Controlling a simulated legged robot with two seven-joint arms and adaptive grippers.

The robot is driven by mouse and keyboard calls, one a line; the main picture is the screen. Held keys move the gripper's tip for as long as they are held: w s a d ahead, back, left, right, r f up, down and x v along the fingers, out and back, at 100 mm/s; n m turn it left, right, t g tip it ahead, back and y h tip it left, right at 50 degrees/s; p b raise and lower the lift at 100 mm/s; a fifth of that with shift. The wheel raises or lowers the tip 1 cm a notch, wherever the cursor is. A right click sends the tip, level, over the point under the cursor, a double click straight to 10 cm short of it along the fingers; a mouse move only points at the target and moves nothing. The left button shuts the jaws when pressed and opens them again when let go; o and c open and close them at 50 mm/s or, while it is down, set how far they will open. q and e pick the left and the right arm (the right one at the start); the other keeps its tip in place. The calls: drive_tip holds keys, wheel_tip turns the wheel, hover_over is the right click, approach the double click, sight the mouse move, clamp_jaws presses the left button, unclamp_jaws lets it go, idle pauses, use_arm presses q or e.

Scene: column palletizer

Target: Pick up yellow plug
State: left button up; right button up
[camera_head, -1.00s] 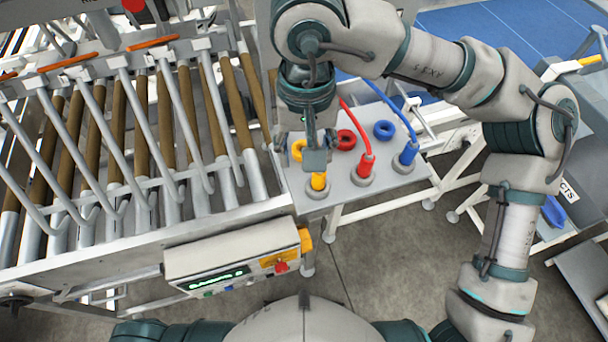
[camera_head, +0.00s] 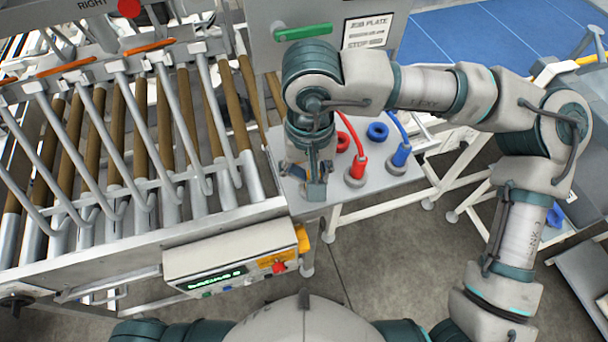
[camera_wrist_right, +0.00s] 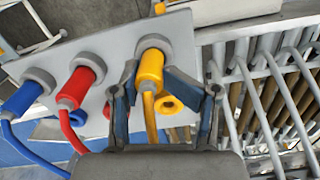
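The yellow plug (camera_wrist_right: 151,66) sits in a grey round socket on the grey panel in the right wrist view, its yellow cable running down between my fingers. My right gripper (camera_wrist_right: 150,80) is open, with one finger on each side of the plug; I cannot tell whether either finger touches it. In the head view my right gripper (camera_head: 309,185) is low over the panel's left end (camera_head: 389,192) and hides the yellow plug. My left gripper is not in view.
A red plug (camera_head: 358,167) and a blue plug (camera_head: 401,154) with cables stand in sockets on the same panel. A red ring (camera_head: 341,141) and a blue ring (camera_head: 377,132) lie behind them. Metal rails and rollers (camera_head: 135,150) stand close on the left.

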drive_tip(key=shift+o, duration=0.2)
drive_tip(key=shift+d, duration=0.45)
drive_tip(key=shift+s+d, duration=0.1)
drive_tip(key=shift+d, duration=0.15)
drive_tip(key=shift+a, duration=0.15)
drive_tip(key=shift+c, duration=1)
drive_tip(key=shift+a, duration=0.15)
clamp_jaws()
drive_tip(key=shift+a+r, duration=0.25)
drive_tip(key=shift+a, duration=0.25)
drive_tip(key=r, duration=0.3)
drive_tip(key=shift+d+b, duration=0.4)
use_arm(q)
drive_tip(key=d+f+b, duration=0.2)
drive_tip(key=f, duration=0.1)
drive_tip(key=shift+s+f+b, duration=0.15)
drive_tip(key=shift+b, duration=0.25)
use_arm(e)
drive_tip(key=s+a+r, duration=0.1)
drive_tip(key=s+a, duration=0.1)
drive_tip(key=s, duration=0.5)
drive_tip(key=s+a, duration=0.2)
drive_tip(key=s, duration=0.6)
drive_tip(key=shift+a+r, duration=0.35)
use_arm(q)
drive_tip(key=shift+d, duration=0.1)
